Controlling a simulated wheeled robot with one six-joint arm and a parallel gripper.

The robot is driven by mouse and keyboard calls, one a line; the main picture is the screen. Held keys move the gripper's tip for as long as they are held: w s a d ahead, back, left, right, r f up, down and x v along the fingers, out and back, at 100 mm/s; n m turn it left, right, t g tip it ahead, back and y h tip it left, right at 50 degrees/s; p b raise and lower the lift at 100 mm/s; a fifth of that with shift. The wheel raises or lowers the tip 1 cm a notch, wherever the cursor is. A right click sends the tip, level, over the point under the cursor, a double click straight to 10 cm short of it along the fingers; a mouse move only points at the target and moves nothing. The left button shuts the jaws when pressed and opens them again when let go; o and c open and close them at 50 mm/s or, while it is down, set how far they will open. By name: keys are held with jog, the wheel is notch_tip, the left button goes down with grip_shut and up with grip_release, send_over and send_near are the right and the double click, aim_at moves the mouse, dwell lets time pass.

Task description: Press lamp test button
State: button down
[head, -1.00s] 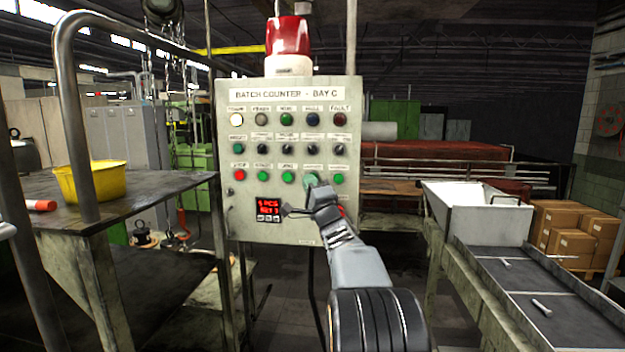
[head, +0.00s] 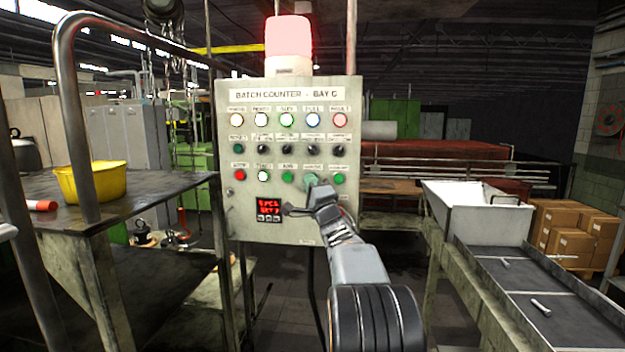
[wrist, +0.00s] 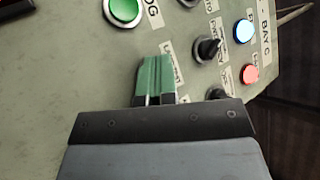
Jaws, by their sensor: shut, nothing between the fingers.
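The grey control box (head: 232,215), headed "BATCH COUNTER - BAY C", stands ahead. My gripper (head: 311,183) is at the fourth place in the bottom button row. Its green fingertips (wrist: 157,78) are shut, empty, and pointed at the panel in the wrist view. They cover the button there, so its cap and the exact contact are hidden. The small labels are too blurred to read surely. All five top-row lamps are lit, among them the blue lamp (head: 312,120) and the red lamp (head: 339,120). The red beacon (head: 288,38) on top glows brightly.
Black selector knobs (head: 287,149) sit just above the bottom row. A green button (head: 339,179) is right of my gripper. A red display (head: 268,207) is below left. A bench with a yellow bowl (head: 92,182) stands left; a white bin (head: 480,215) stands right.

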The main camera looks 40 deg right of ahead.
jog(key=shift+s+a+f, duration=0.1)
jog(key=shift+s, duration=0.05)
jog(key=shift+s+a+b, duration=0.15)
jog(key=shift+b, duration=0.2)
jog(key=s+a+b, duration=0.3)
jog(key=s+a, duration=0.1)
jog(key=shift+s+b, duration=0.15)
jog(key=shift+b, duration=0.2)
jog(key=shift+a, duration=0.1)
dwell(0.6)
